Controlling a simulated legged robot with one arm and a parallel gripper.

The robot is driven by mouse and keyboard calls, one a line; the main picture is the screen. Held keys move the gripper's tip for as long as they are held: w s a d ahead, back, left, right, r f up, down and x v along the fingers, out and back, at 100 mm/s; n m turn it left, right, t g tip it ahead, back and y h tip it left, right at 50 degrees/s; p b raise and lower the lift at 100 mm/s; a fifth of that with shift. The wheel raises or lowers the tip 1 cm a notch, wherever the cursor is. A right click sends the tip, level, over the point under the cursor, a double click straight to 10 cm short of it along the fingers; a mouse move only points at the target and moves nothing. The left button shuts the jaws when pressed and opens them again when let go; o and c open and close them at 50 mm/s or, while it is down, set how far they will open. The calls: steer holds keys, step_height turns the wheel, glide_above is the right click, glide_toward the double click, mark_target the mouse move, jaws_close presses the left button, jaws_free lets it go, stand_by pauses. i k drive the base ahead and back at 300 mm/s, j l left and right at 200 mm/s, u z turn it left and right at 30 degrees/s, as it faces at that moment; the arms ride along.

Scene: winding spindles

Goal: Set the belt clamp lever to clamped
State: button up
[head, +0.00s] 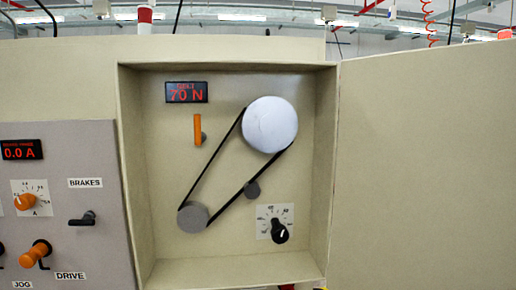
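An orange lever (197,129) stands upright inside the open recessed cabinet, on the left of its back wall. A grey pivot (204,137) shows behind its lower part. It carries no readable label, so I cannot confirm that it is the belt clamp lever. A black belt (217,150) runs around a large white pulley (270,125) and a small grey pulley (193,217). A small grey roller (252,189) sits by the belt's lower run. The belt display (186,92) reads 70 N. My gripper is not in view.
A black dial knob (279,231) sits at the cabinet's lower right. The cabinet's raised side walls (326,160) frame the recess. A grey panel (80,200) at left carries a brakes lever (83,219) and an orange drive-side handle (36,253). A broad beige panel (430,170) stands at right.

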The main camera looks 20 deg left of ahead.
mark_target(200, 137)
steer(key=u, duration=1.55)
